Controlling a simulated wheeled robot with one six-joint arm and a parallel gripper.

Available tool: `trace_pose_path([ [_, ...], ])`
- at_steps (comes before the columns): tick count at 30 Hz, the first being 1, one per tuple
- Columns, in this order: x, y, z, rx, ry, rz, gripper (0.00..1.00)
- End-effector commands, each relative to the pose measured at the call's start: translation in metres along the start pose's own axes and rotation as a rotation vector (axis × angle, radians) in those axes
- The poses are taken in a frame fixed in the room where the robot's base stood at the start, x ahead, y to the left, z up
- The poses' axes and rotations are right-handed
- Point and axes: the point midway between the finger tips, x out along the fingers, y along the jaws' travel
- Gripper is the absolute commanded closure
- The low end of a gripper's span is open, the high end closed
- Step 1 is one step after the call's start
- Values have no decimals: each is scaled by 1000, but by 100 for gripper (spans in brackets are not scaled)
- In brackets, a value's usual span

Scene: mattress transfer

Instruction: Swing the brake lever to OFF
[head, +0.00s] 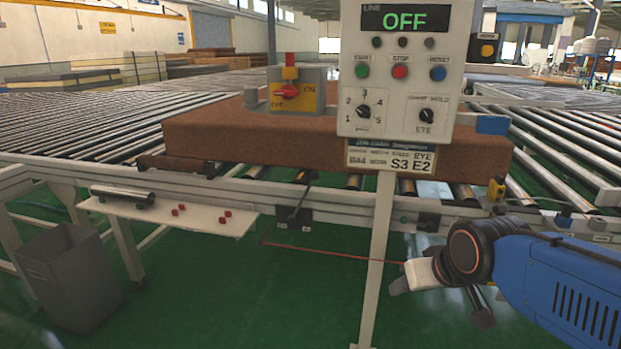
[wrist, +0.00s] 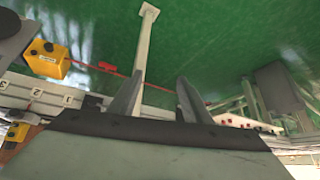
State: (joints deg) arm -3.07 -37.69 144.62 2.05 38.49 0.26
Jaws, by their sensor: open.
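A dark lever (head: 298,203) with a small black bracket sits on the front rail of the conveyor, left of the console post; it looks like the brake lever. Its markings are too small to read. My gripper (head: 405,280) is low at the right, in front of the conveyor and close to the post, well apart from that lever. In the wrist view my gripper (wrist: 157,92) has its two fingers spread with nothing between them. I cannot make out the dark lever in the wrist view.
A console (head: 400,75) reading LINE OFF stands on a thin post (head: 378,255). A brown mattress (head: 230,135) lies on the rollers behind it. A thin red line (head: 330,253) crosses low ahead. A shelf (head: 165,213) and grey bin (head: 68,278) are at left.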

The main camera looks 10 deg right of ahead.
Motion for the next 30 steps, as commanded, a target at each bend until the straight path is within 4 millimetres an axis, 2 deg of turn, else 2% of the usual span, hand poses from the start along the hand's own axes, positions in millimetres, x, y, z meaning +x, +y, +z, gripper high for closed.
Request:
trace_pose_path([
  [1, 12, -6, -19, -2, 40, -14, 56],
  [6, 42, -28, -84, 0, 206, -56, 56],
  [15, 84, -66, -184, 24, 499, -116, 56],
  [21, 105, -92, -236, 48, 693, -144, 56],
  [24, 112, -103, -255, 59, 783, -154, 56],
  [30, 118, -117, -278, 76, 912, -163, 56],
])
